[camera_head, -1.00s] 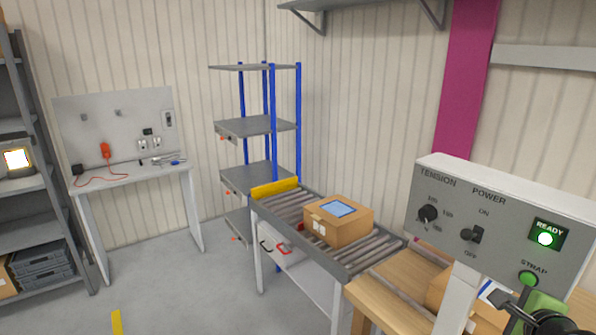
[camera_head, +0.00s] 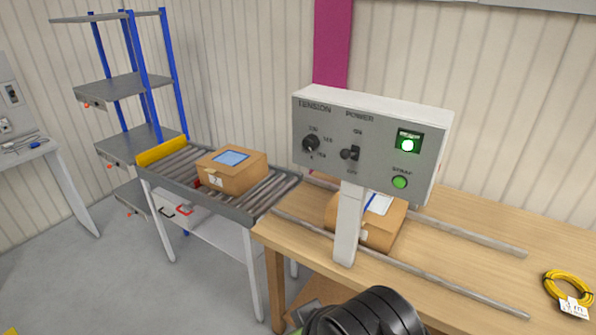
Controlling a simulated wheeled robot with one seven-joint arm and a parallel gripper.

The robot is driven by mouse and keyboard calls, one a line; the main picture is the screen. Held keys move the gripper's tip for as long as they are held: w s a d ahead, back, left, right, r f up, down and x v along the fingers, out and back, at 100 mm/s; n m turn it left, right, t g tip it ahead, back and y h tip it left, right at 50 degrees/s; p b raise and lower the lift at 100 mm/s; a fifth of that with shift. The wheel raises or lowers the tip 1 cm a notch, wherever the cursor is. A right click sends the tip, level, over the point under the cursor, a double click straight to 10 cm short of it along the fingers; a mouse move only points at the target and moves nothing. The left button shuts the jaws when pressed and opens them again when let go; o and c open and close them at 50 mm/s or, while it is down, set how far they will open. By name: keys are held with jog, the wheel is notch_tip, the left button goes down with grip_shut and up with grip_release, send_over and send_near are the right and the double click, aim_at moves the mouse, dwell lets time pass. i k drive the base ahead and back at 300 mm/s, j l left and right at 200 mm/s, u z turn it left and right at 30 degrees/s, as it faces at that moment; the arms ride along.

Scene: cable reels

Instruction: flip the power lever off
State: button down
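The grey control box (camera_head: 275,125) stands on a white post above the wooden bench, right of centre. Its black power lever (camera_head: 351,154) sits between the ON label above and the OFF label below; at this size I cannot tell which way it is tipped. A black rounded part of my arm shows at the bottom edge, in front of and below the box, apart from the lever. My gripper's fingers are not in view.
A tension knob (camera_head: 311,144) is left of the lever, and a green strap button (camera_head: 400,182) is lower right. A carton (camera_head: 383,232) lies behind the post on the bench (camera_head: 470,230). A roller conveyor (camera_head: 262,203) holds another carton (camera_head: 232,172). Yellow cable (camera_head: 568,285) lies at right.

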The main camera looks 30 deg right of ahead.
aim_at(345, 154)
jog(key=k+z, duration=0.35)
jog(key=k+l+z, duration=0.1)
jog(key=z, duration=0.3)
jog(key=k+l+z, duration=0.2)
jog(key=z, duration=0.15)
